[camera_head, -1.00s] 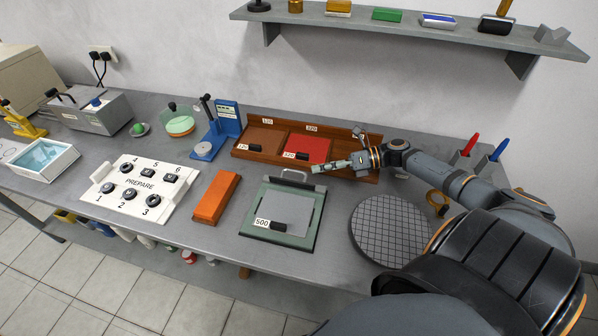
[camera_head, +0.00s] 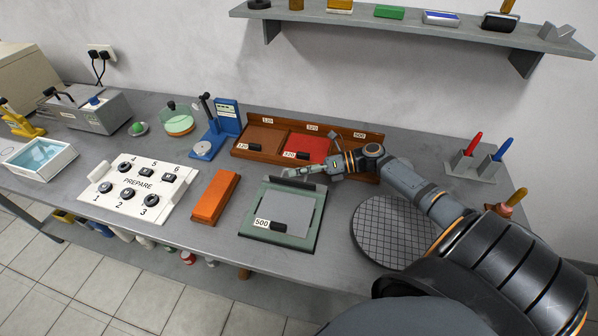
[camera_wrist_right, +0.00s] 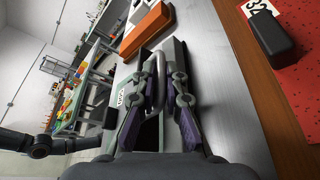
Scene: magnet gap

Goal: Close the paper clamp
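The paper clamp is a green frame (camera_head: 247,222) on the bench, with a grey sheet (camera_head: 290,205) lying in it. A dark bar (camera_head: 296,183) runs along its far edge. My right gripper (camera_head: 303,171) is low over this far edge. In the right wrist view the clamp's grey metal loop handle (camera_wrist_right: 155,72) lies between the spread fingers of my right gripper (camera_wrist_right: 162,65). The fingers look apart, not pressed on the handle. The gripper hides part of the handle in the head view.
A black block (camera_head: 283,226) labelled 500 lies on the sheet. An orange bar (camera_head: 215,196) and a white button panel (camera_head: 138,187) are to the left. A wooden tray (camera_head: 262,155) stands behind. A round gridded plate (camera_head: 388,232) is to the right.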

